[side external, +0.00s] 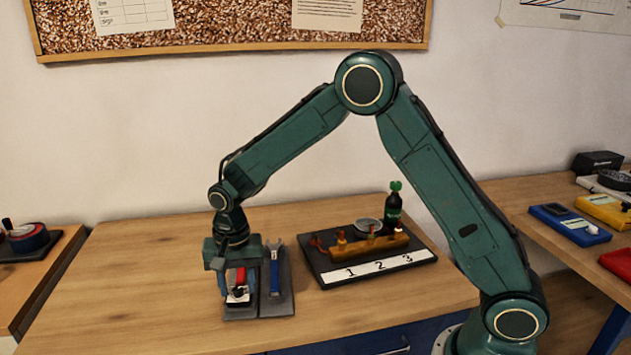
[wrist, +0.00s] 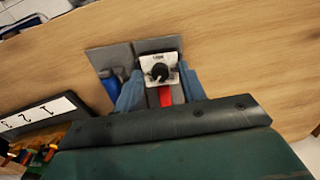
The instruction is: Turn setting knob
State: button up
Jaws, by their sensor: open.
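The setting knob (wrist: 160,72) is a black round knob on a small white plate with lettering along its top edge. In the side external view the knob's white plate (side external: 238,296) shows low between my fingers, partly covered by them. My gripper (wrist: 160,82) points down over it, with one blue-grey finger on each side of the plate and a gap between them. My gripper also shows in the side external view (side external: 237,285) at the left of the bench. It is open, and I cannot tell whether a finger touches anything. A red part (wrist: 165,97) shows just below the plate.
A blue tool (side external: 275,270) lies on a grey pad (side external: 285,300) close to the right of my gripper. A dark board (side external: 324,270) marked 1, 2, 3 carries a brass-coloured manifold (side external: 365,248) and a dark green-capped bottle (side external: 394,210). Bare wood (side external: 140,260) lies to the left.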

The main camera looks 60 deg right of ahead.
grip_shut()
jog(key=shift+n, duration=0.5)
jog(key=n, duration=0.4)
jog(key=shift+n, duration=0.3)
jog(key=n, duration=1.8)
jog(key=shift+n, duration=0.3)
